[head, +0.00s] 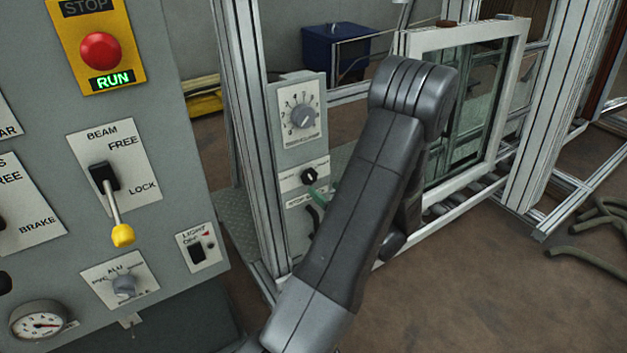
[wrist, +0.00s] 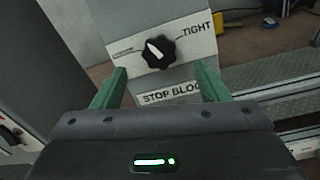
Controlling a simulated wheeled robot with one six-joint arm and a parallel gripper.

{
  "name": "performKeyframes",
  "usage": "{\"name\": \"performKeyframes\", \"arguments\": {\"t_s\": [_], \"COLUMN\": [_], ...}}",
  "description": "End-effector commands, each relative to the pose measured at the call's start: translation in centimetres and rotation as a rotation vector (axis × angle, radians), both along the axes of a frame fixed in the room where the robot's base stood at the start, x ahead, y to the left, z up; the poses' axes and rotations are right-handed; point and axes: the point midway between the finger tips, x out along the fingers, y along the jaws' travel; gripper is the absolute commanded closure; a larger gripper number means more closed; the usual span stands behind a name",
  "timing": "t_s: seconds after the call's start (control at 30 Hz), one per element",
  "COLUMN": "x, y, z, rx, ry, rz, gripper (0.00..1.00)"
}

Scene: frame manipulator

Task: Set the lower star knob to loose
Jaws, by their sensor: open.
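The black star knob (wrist: 158,53) sits on a white plate in the wrist view, above a label reading STOP BLOC, cut off by my gripper. TIGHT is printed at the plate's upper right; the print on the left is too small to read. The knob's white pointer is turned to the upper left. My gripper (wrist: 162,74) is open, with one green finger low on each side of the knob and nothing between them. In the head view, the star knob (head: 309,176) shows on the grey post panel. A green finger shows just below it; my arm hides the rest.
A dial (head: 303,117) sits above the star knob on the same panel, and a black handle (head: 313,217) below it. A framed window (head: 470,110) stands at right. A control cabinet with a yellow-tipped lever (head: 122,235) stands at left.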

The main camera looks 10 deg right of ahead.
Motion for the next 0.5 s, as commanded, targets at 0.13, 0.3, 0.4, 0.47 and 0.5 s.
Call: {"name": "performKeyframes", "arguments": {"t_s": [0.13,0.3,0.4,0.47,0.5], "x": [2.8,5.0,5.7,6.0,6.1], "y": [1.3,2.2,2.4,2.5,2.6], "z": [0.0,0.0,0.0,0.0,0.0], "rx": [-0.001,-0.001,-0.001,-0.001,-0.001], "ry": [-0.002,0.000,0.001,0.001,0.001], "rz": [0.004,0.003,0.000,0.000,0.000], "gripper": [0.32,0.32,0.32,0.32,0.32]}}
